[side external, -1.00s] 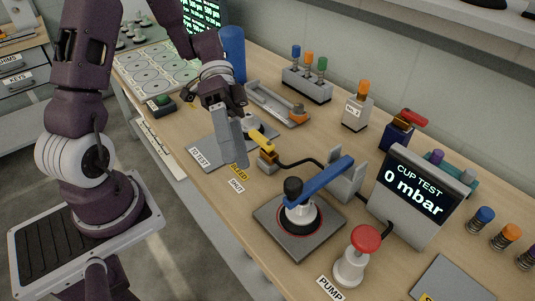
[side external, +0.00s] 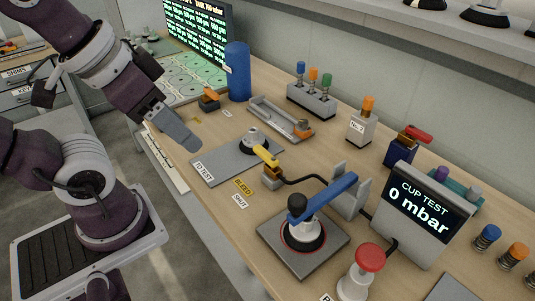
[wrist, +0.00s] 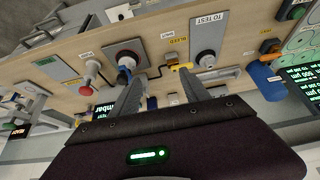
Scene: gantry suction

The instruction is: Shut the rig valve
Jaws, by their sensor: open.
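The rig valve is a small brass-coloured block (side external: 271,180) with a yellow lever handle (side external: 266,156). The handle points to the back left, toward the cup on the TO TEST plate. The BLEED label (side external: 243,186) and SHUT label (side external: 239,201) lie on the bench just left of the block. My gripper (side external: 190,143) is up and left of the valve, above the bench's front side, apart from it and holding nothing. In the wrist view, the yellow handle (wrist: 181,66) shows near the tip of the right finger, beyond it; my open gripper (wrist: 160,75) has a clear gap between its fingers.
The TO TEST plate (side external: 216,165) with a suction cup lies behind-left of the valve. A blue-armed cup stand (side external: 325,197), a red PUMP knob (side external: 369,257) and a CUP TEST display reading 0 mbar (side external: 422,207) stand to the right. A black hose leaves the valve. A blue cylinder (side external: 238,72) stands behind.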

